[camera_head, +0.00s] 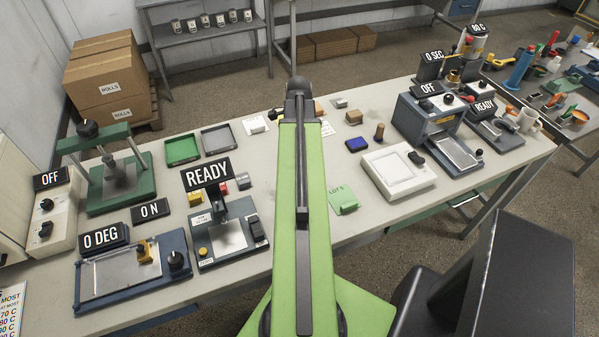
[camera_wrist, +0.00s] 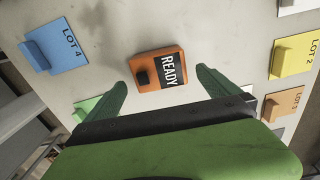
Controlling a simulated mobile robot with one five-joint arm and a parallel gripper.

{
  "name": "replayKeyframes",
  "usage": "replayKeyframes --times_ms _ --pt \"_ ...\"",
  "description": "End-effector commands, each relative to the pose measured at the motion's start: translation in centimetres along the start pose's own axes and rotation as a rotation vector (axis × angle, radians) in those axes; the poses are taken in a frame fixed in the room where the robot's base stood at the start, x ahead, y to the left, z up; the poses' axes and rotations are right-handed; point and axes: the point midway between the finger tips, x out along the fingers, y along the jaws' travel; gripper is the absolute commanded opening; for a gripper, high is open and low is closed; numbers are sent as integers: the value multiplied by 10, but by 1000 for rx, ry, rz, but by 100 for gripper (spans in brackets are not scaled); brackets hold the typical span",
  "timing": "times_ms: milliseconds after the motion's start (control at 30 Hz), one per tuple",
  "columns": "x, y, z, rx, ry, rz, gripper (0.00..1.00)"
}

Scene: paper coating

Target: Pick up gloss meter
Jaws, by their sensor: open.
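I take the gloss meter to be the small orange block (camera_wrist: 149,57) with a black button and a black READY label in the wrist view. It lies slightly tilted in the picture on the pale tabletop, top centre. My gripper (camera_wrist: 159,82) has its two green fingers spread wide, one to the left and one to the right of the block's near end. Nothing is held between them, and I see no contact. I cannot make out the orange block for sure in the head view, where my green arm covers the table's middle.
Around the block lie a blue LOT 4 card (camera_wrist: 58,46), a yellow LOT 2 card (camera_wrist: 296,55) and an orange LOT 1 card (camera_wrist: 286,103). The long bench (camera_head: 285,246) also carries a green press (camera_head: 135,185), trays and a white framed unit (camera_head: 398,172).

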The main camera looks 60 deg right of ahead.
Motion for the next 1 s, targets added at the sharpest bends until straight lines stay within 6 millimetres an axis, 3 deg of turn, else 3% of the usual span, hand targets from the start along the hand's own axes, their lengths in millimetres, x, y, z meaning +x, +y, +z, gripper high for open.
replayKeyframes --times_ms 33,267,533,800,1000 --pt "9 0 0 0 0 0 100" --pt "13 0 0 0 0 0 100" --pt "58 0 2 1 0 0 100" --pt "57 0 2 1 0 0 100" --pt "57 0 2 2 0 0 75"
